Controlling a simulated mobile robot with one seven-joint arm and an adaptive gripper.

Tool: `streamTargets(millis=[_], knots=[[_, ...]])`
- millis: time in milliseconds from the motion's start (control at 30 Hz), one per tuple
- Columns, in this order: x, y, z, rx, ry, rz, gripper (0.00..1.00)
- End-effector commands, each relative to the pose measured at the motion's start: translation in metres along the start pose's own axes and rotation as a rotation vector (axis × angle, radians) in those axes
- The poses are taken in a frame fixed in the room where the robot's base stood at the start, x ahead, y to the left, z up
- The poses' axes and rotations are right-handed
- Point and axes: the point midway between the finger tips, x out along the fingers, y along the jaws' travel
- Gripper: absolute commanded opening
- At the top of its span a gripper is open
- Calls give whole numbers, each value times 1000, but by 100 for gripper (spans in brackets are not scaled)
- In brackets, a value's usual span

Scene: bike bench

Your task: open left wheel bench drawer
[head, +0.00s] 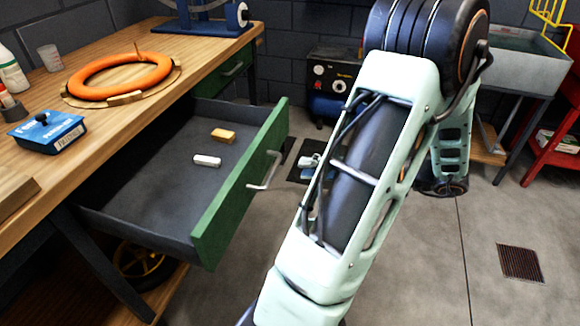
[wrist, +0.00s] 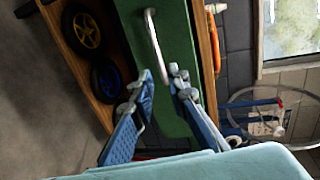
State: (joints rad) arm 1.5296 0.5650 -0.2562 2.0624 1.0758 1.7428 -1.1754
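The left wheel bench drawer (head: 243,190) stands pulled far out in the head view, with a green front and a grey tray. Its pale bar handle (head: 267,170) is on the outer face of the front. The drawer front also shows in the wrist view (wrist: 180,38), with the handle (wrist: 152,35) just ahead of the fingertips. My gripper (wrist: 160,74) has its two blue fingers apart with nothing held between them. In the head view my gripper (head: 312,167) is a short way right of the handle, partly hidden behind my arm.
A tan block (head: 223,136) and a white block (head: 207,160) lie in the drawer. The wooden bench top (head: 45,185) holds an orange ring (head: 120,75) and a blue box (head: 47,132). A second green drawer (head: 232,70) is shut farther back.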

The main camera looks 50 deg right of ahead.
Motion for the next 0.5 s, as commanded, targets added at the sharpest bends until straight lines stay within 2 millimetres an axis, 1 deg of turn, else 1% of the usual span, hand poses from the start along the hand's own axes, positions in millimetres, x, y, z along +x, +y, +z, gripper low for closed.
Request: streamTargets(millis=[33, 100, 200, 300, 500], knots=[[-9, 1, 0, 1, 2, 2, 15], [-18, 0, 0, 0, 2, 0, 15], [-26, 0, 0, 0, 0, 1, 15], [-29, 0, 0, 0, -1, 1, 15], [-29, 0, 0, 1, -1, 0, 15]])
